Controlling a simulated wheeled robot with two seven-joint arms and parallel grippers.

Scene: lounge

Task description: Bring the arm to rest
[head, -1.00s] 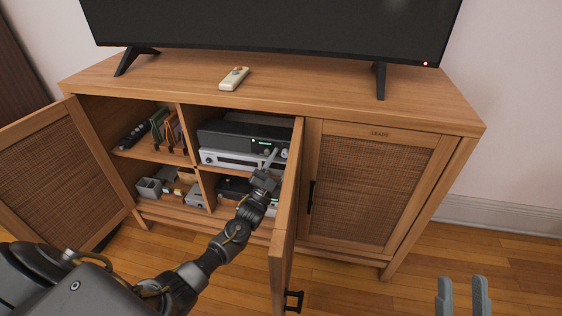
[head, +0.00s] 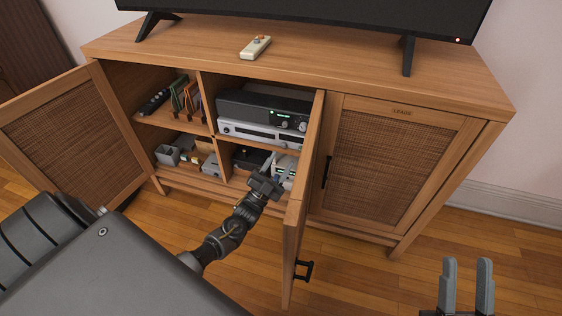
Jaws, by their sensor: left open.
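My left arm comes in from the left, and its gripper (head: 273,166) is at the front of the middle lower compartment of the wooden cabinet (head: 420,87), beside the open middle door (head: 303,205). Its fingers are small and partly lost against the things behind, but no held object shows. I cannot tell whether it touches anything. My right gripper (head: 467,280) is at the bottom right, with its two fingers upright, apart and empty, in front of the cabinet above the floor.
The left door (head: 70,135) stands open. The right door (head: 385,160) is shut. A black device (head: 250,107) sits on a silver one (head: 250,130). A remote (head: 256,46) lies on top before the television (head: 340,12). Floor (head: 380,285) shows clear in front.

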